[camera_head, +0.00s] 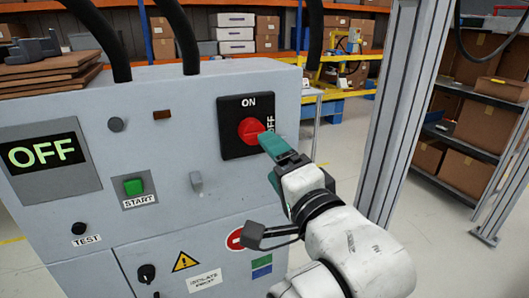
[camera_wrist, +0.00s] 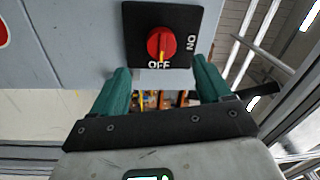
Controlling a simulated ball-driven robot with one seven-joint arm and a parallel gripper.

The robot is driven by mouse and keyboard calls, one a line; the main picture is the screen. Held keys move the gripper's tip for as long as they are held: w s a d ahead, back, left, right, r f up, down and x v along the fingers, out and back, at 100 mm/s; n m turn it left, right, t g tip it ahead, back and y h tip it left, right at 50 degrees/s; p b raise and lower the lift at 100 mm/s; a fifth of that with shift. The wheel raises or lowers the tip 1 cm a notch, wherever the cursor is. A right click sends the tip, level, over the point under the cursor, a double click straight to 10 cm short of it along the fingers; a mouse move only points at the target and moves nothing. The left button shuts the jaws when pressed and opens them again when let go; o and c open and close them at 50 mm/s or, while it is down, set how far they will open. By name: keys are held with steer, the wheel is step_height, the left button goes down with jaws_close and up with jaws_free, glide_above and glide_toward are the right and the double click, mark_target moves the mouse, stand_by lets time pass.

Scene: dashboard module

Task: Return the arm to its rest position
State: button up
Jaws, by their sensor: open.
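My gripper (camera_head: 270,160) has two teal fingers. In the head view it is just to the right of the red rotary knob (camera_head: 250,130), and its upper finger overlaps the edge of the black switch plate (camera_head: 233,110). In the wrist view my gripper (camera_wrist: 160,78) is open and empty, with the fingers spread and the knob (camera_wrist: 161,44) beyond them, not between them. The knob's yellow mark points at OFF. My white arm (camera_head: 350,245) reaches in from the lower right.
The grey control cabinet (camera_head: 165,180) is close in front, with an OFF display (camera_head: 42,153) and a green START button (camera_head: 134,187). A metal post (camera_head: 400,110) and a shelf of boxes (camera_head: 465,170) stand to the right. Floor shows between cabinet and post.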

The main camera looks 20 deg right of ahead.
steer(key=shift+s, duration=1)
